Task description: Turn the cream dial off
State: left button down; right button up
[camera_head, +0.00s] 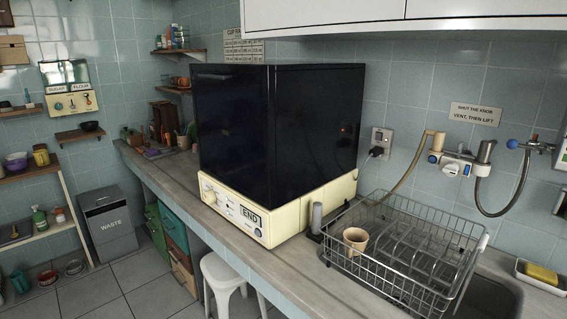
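A dark box-shaped cover (315,125) stands on a cream machine base (290,222) on the counter. The base's front panel has small controls, a display reading "END" (250,215) and a small round knob (258,232) near the corner. A cream-white wall fitting with a round dial (451,168) is mounted on the tiles at right, with hoses joined to it. Neither of my grippers shows.
A wire dish rack (410,285) with a tan cup (355,240) stands right of the machine, beside a sink. A grey upright cylinder (317,217) stands between them. A wall sign (475,113) reads "Shut the knob vent, then lift". A white stool (222,272) stands below the counter.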

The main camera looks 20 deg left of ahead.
aim_at(210, 197)
jog(key=u, duration=1.3)
